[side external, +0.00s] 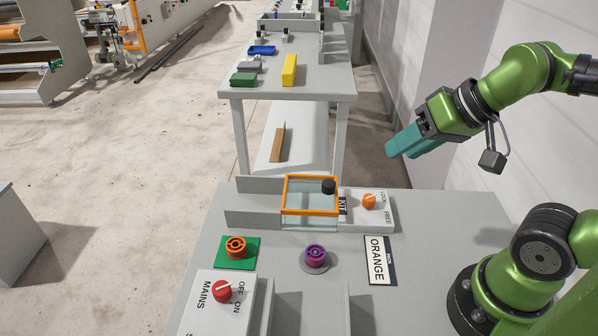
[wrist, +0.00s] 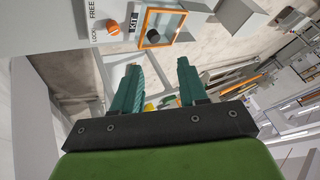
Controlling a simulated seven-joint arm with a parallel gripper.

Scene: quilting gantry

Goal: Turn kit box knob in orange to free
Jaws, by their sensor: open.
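The orange kit box knob (side external: 369,201) sits on a light panel marked LOCK, FREE and KIT, at the right of the kit box. It also shows at the top of the wrist view (wrist: 114,26). I cannot tell which mark it points to. The kit box (side external: 310,211) has a clear lid in an orange frame with a black round grip, and the lid looks shut. My gripper (side external: 388,152) is above and behind the knob, clear of it. In the wrist view its teal fingers (wrist: 158,66) are apart with nothing between them.
An orange spool (side external: 236,247) on a green pad, a purple-and-orange spool (side external: 316,255), an ORANGE sign (side external: 377,259) and a red MAINS knob (side external: 222,291) stand on the near table. A second table (side external: 290,95) with small blocks is behind. A wall is at right.

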